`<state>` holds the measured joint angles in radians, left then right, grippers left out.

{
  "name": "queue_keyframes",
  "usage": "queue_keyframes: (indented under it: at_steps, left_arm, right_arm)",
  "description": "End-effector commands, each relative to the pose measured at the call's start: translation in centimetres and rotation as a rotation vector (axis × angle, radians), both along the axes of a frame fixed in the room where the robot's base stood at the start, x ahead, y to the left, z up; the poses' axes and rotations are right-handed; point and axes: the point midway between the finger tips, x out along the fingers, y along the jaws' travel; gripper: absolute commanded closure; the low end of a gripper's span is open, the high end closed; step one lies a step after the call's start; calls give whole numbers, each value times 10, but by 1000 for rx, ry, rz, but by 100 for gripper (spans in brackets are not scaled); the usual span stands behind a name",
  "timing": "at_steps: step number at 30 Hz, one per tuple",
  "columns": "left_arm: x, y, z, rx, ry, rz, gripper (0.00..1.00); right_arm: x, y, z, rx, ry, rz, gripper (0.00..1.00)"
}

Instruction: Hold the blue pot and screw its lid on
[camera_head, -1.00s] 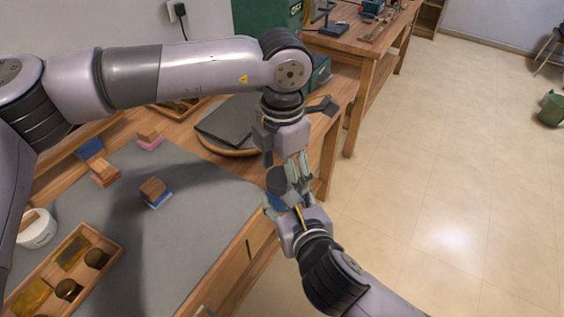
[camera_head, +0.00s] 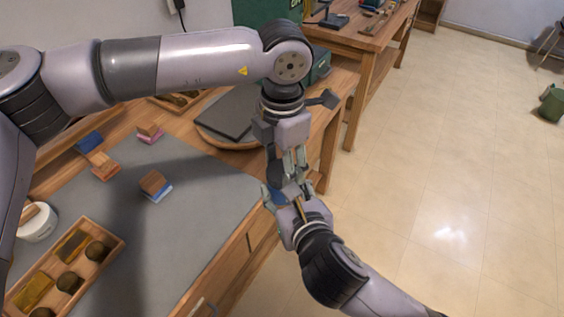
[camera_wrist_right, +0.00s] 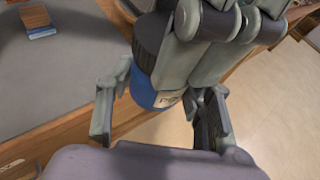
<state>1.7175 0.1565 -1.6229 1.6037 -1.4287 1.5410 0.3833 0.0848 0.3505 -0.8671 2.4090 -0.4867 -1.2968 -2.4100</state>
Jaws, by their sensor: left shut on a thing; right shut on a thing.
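The blue pot (camera_wrist_right: 145,98), with a pale label, stands between the two fingers of my right gripper (camera_wrist_right: 160,112); in the head view only a small blue part of it (camera_head: 277,197) shows past the fingers. The dark ridged lid (camera_wrist_right: 150,32) is at the pot's top, in line with it; whether it is threaded on I cannot tell. My left gripper (camera_head: 287,178) points down from above and is shut on the lid. Its fingers hide much of the lid and pot. My right gripper (camera_head: 284,197) reaches up from below and is shut on the pot.
Both grippers meet over the workbench's right edge, beside the grey mat (camera_head: 205,215). A round wooden board with a dark slab (camera_head: 228,112) lies behind. Small blocks (camera_head: 153,182), a white tub (camera_head: 37,222) and a wooden tray (camera_head: 110,240) are at left. Open floor lies right.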

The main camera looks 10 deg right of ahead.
Motion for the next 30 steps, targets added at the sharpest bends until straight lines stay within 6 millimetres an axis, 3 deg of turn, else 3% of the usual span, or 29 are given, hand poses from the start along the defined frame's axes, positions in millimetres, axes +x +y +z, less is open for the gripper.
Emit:
queue_keyframes:
  at_steps: [4,5,15,25,30]
  left_arm:
    - [0,0,0,0,-1,-1,84]
    - [1,0,0,0,-1,-1,50]
    - [0,0,0,0,-1,-1,28]
    - [0,0,2,0,-1,-1,28]
    - [1,-1,22,-2,-5,-1,28]
  right_arm:
    - [0,0,1,1,-2,1,100]
    - [0,0,1,0,-2,0,100]
    - [0,0,1,0,-2,0,100]
    - [0,0,1,0,-2,0,100]
    - [0,0,1,0,-2,0,100]
